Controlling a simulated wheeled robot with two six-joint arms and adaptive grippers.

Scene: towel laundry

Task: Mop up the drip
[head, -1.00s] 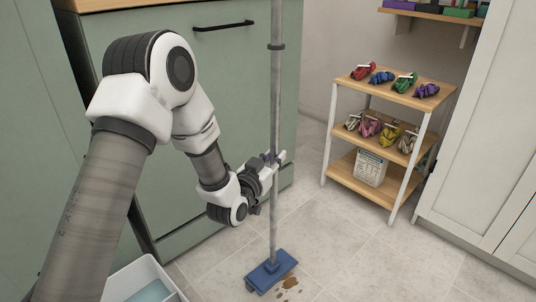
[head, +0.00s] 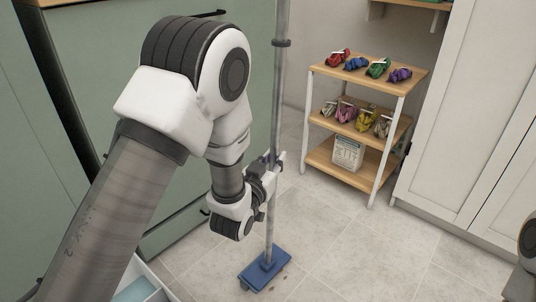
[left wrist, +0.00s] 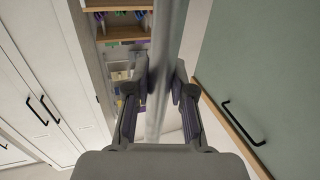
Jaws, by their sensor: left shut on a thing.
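The mop has a long grey handle (head: 279,90) and a flat blue head (head: 265,270) that rests on the tiled floor. My left gripper (head: 274,167) is shut on the mop handle, well above the head. The left wrist view also shows the fingers (left wrist: 160,90) on either side of the grey pole. The brown drip (head: 284,279) shows only as a few small specks at the right and front edge of the mop head; whatever lies under the head is hidden. My right gripper is not in view.
A white bucket (head: 158,268) with bluish contents stands at the lower left, partly behind my left arm. Green cabinets (head: 100,60) line the left. A wooden shelf rack (head: 405,75) holds colourful bundles. White cabinets (head: 480,120) stand at the right. The middle floor is clear.

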